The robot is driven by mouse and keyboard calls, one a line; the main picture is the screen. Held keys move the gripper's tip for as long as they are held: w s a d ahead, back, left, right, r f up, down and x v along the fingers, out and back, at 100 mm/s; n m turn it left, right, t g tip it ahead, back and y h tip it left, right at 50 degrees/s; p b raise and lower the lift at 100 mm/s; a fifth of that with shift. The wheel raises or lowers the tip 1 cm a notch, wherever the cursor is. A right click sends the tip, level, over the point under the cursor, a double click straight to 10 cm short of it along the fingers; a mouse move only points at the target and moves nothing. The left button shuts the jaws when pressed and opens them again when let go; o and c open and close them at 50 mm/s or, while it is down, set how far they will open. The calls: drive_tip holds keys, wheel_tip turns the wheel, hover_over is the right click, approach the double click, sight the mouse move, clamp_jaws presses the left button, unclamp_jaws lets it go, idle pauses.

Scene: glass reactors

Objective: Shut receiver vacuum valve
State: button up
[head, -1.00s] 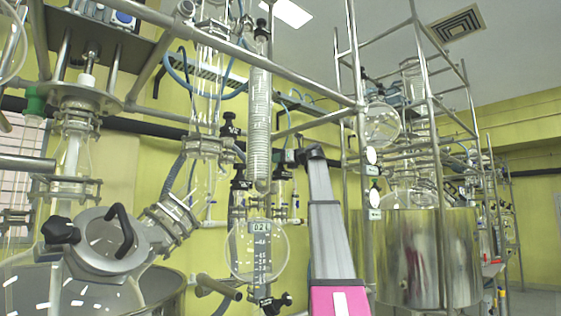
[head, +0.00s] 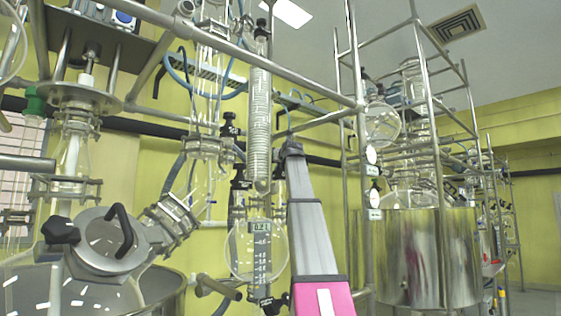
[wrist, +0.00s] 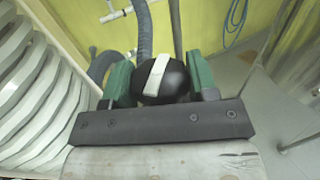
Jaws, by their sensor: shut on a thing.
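In the wrist view, my gripper (wrist: 160,84) has its two green fingers on either side of a round black knob (wrist: 178,82) with a pale bar across its top. The fingers are closed against the knob's sides. The bar stands nearly upright in the picture, tilted slightly. In the head view, the round graduated receiver flask (head: 245,254) hangs below the coiled glass column (head: 260,120). My arm rises just right of the flask, and my gripper is hidden behind the arm's upper end. I cannot read from the knob whether the valve is open or shut.
In the wrist view, white ribbed coils (wrist: 40,95) stand close at left and a grey hose (wrist: 144,30) runs behind the knob. In the head view, a metal frame post (head: 363,200) stands right of my arm, before a steel vessel (head: 425,255). Glass reactor parts crowd the left.

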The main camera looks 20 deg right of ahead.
drive_tip(key=o, duration=0.7)
drive_tip(key=n+g+y, duration=0.1)
drive_tip(key=n+y, duration=0.2)
drive_tip(key=y, duration=0.2)
drive_tip(key=n+g+y, duration=0.1)
drive_tip(key=n+y, duration=0.2)
drive_tip(key=y, duration=0.1)
drive_tip(key=shift+w+d+y, duration=0.1)
drive_tip(key=shift+w+y, duration=0.05)
drive_tip(key=shift+y, duration=0.25)
drive_tip(key=shift+n+g+y, duration=0.8)
drive_tip(key=shift+n+y, duration=0.4)
drive_tip(key=shift+y, duration=0.1)
drive_tip(key=c, duration=0.7)
drive_tip(key=h, duration=0.1)
drive_tip(key=m+t+h, duration=0.2)
drive_tip(key=shift+s+a, duration=0.25)
drive_tip(key=m+h, duration=0.3)
drive_tip(key=h, duration=0.1)
drive_tip(key=m+t+h, duration=0.1)
drive_tip(key=m+h, duration=0.2)
drive_tip(key=h, duration=0.2)
drive_tip(key=shift+w+d+t, duration=0.1)
drive_tip(key=shift+t, duration=0.2)
